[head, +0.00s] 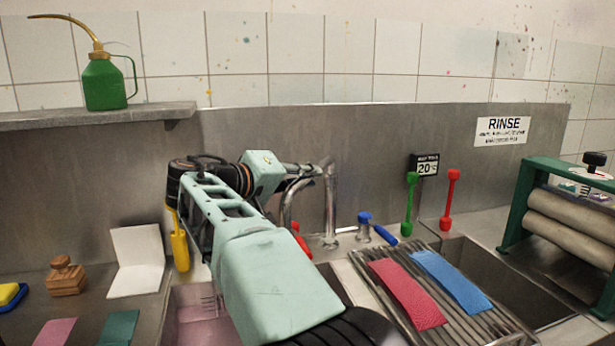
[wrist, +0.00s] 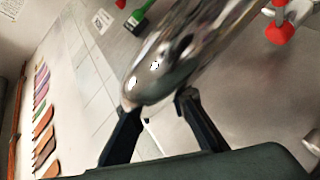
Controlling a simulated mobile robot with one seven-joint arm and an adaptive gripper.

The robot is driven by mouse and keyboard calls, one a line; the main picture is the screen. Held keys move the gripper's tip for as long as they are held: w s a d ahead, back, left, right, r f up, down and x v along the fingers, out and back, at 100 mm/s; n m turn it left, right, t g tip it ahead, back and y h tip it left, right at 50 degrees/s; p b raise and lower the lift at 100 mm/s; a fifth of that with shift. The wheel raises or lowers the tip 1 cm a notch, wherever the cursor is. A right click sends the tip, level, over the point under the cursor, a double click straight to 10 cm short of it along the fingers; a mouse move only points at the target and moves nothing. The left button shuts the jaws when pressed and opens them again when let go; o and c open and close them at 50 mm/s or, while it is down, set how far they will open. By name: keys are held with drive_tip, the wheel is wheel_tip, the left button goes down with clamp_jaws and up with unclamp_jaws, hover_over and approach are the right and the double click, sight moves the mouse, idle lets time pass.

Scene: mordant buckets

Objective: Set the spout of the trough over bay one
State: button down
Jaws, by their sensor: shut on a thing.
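The chrome spout (head: 331,205) rises from the back of the trough (head: 455,247) and bends over toward the left. My gripper (head: 308,171) is at the upper part of the spout, partly hidden behind my own arm. In the wrist view, the shiny spout (wrist: 168,62) lies between the two dark fingers of my gripper (wrist: 158,108), which are shut on it. My arm hides much of the left and middle basins and the place below the spout's mouth. I see no label that tells which basin is bay one.
A blue-handled tap (head: 378,230) and a red one (head: 301,243) flank the spout. A roller press (head: 565,215) is at right.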

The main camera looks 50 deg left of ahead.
drive_tip(key=c, duration=1.8)
unclamp_jaws()
drive_tip(key=shift+c, duration=0.2)
drive_tip(key=shift+s, duration=0.1)
drive_tip(key=v, duration=1.1)
drive_tip(key=shift+s, duration=0.4)
drive_tip(key=shift+r, duration=0.15)
